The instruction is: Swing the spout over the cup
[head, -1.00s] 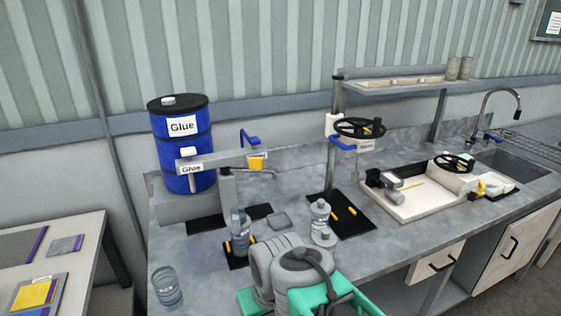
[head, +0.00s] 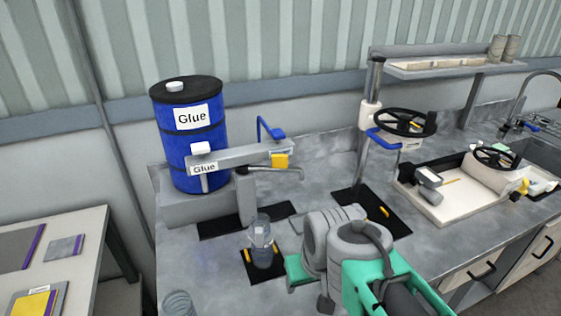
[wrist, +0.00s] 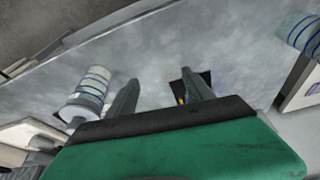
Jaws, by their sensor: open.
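The spout (head: 275,170) is a thin grey pipe that reaches right from the glue dispenser's arm (head: 235,157), beside a yellow block and a blue lever (head: 268,131). The clear cup (head: 261,245) stands upright on a small black pad with yellow marks, below and in front of the spout. The spout's tip points right of the cup. In the wrist view my gripper (wrist: 160,88) is open and empty, its two dark fingers apart above the counter. In the head view my arm hides the fingertips.
A blue glue drum (head: 190,135) stands at the back left. Another clear container (head: 178,303) is at the counter's front left. A press with a black handwheel (head: 403,122) and a white tray machine (head: 455,200) stand to the right. A side table (head: 75,235) is at left.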

